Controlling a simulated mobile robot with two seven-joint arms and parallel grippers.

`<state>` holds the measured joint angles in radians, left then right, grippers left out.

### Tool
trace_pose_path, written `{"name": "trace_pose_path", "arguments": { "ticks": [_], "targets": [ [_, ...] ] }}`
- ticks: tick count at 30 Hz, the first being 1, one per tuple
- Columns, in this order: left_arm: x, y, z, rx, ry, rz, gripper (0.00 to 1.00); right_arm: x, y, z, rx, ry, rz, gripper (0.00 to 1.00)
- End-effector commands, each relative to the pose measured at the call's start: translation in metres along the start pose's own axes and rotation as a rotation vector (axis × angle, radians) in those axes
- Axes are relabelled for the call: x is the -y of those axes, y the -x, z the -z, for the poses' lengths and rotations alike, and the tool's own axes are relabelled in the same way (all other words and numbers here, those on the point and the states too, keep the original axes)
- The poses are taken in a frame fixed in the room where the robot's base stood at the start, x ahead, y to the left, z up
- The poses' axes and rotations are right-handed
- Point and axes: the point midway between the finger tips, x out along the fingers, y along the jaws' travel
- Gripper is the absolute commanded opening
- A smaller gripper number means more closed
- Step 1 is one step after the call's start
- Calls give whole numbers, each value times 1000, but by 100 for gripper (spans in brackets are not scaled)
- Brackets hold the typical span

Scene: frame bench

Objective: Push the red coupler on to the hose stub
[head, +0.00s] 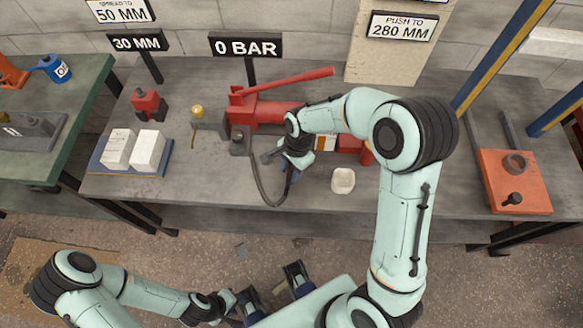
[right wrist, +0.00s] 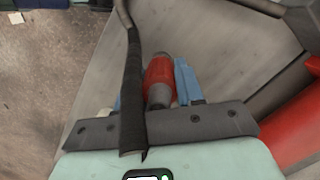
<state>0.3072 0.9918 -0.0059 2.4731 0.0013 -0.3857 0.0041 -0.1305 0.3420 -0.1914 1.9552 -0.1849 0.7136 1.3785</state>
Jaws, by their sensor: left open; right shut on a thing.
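The red coupler (right wrist: 158,78) shows in the right wrist view, with a grey metal end towards me. It sits between the blue fingers of my right gripper (right wrist: 153,88), which is shut on it. In the head view my right gripper (head: 292,175) is over the bench in front of the red pump (head: 262,112), and its wrist hides the coupler. The black hose (head: 262,190) loops down from the pump's left end and up to this gripper. Its thick dark sleeve (right wrist: 132,95) crosses the left finger. I cannot make out the hose stub. My left gripper (head: 272,287) is open and empty, off the bench front.
The front left-middle bench is clear.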

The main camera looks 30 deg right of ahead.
Motion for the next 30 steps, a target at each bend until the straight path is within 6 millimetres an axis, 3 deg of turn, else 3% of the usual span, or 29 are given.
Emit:
{"name": "trace_pose_path", "arguments": {
  "ticks": [6,7,9,10,21,26,30],
  "targets": [
    [2,-4,0,1,1,1,43,0,-6,1,0,0,0,0],
    [2,-4,0,1,1,0,43,0,-6,1,0,0,0,40],
    [1,-4,0,1,0,0,43,0,-5,1,0,0,1,63],
    [1,-4,0,1,0,0,43,0,-5,1,0,0,1,67],
    [1,-2,0,1,0,0,43,1,1,1,-1,0,3,67],
    [0,1,0,0,0,0,43,1,27,1,-1,0,6,67],
    [-2,6,1,-2,-1,-1,43,1,60,1,-1,0,7,67]
  ]
}}
